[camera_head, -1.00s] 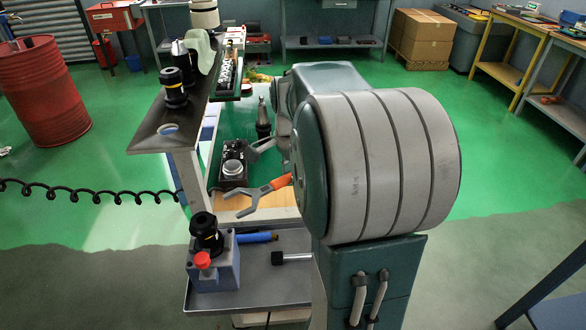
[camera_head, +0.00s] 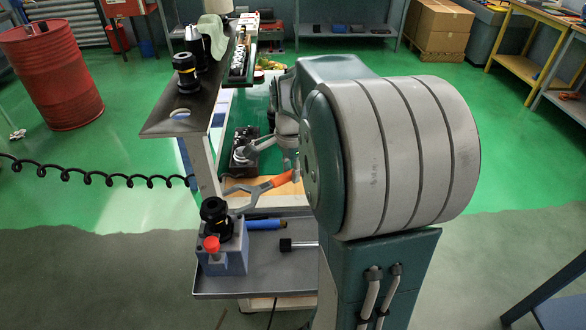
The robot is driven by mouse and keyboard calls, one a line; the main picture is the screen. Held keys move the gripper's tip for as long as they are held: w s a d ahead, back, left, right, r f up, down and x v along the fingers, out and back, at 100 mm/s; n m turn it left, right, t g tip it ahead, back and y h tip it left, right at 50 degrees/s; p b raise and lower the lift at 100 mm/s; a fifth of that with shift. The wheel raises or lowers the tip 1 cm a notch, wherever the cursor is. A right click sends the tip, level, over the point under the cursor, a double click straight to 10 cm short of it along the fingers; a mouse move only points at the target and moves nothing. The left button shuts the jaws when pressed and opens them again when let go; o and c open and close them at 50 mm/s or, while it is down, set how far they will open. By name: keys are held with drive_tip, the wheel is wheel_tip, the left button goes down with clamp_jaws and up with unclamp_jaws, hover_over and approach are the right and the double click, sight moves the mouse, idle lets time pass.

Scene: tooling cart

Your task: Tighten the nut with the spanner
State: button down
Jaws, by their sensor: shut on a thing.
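The spanner (camera_head: 272,185) has an orange handle and a wide, open grey head pointing left toward the viewer. It appears over the near edge of the green-topped bench. My gripper (camera_head: 290,157) is mostly hidden behind my arm, and the orange handle runs up to it; it is shut on the spanner. A grey part reaches left from there toward a round metal piece (camera_head: 240,157) on a dark box (camera_head: 243,137); I cannot tell whether they touch. The nut cannot be made out clearly. The spanner head looks apart from the round piece.
A tray shelf (camera_head: 270,275) in front holds a blue-grey block (camera_head: 223,257) with black and red knobs, a blue tube (camera_head: 263,224) and a black-headed tool (camera_head: 286,245). A dark upper shelf (camera_head: 185,122) with lens-like items overhangs the left. Green floor is open further left.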

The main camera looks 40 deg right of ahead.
sight(271, 180)
drive_tip(key=shift+w+a, duration=0.1)
drive_tip(key=shift+a, duration=1.15)
drive_tip(key=shift+w+a, duration=0.1)
drive_tip(key=shift+a, duration=0.35)
drive_tip(key=shift+w+a, duration=0.1)
drive_tip(key=shift+a, duration=1.45)
drive_tip(key=shift+d, duration=0.65)
drive_tip(key=shift+w+a+n, duration=0.15)
drive_tip(key=shift+w+n, duration=0.45)
drive_tip(key=shift+w, duration=0.2)
drive_tip(key=shift+w+n, duration=0.7)
drive_tip(key=shift+w, duration=0.05)
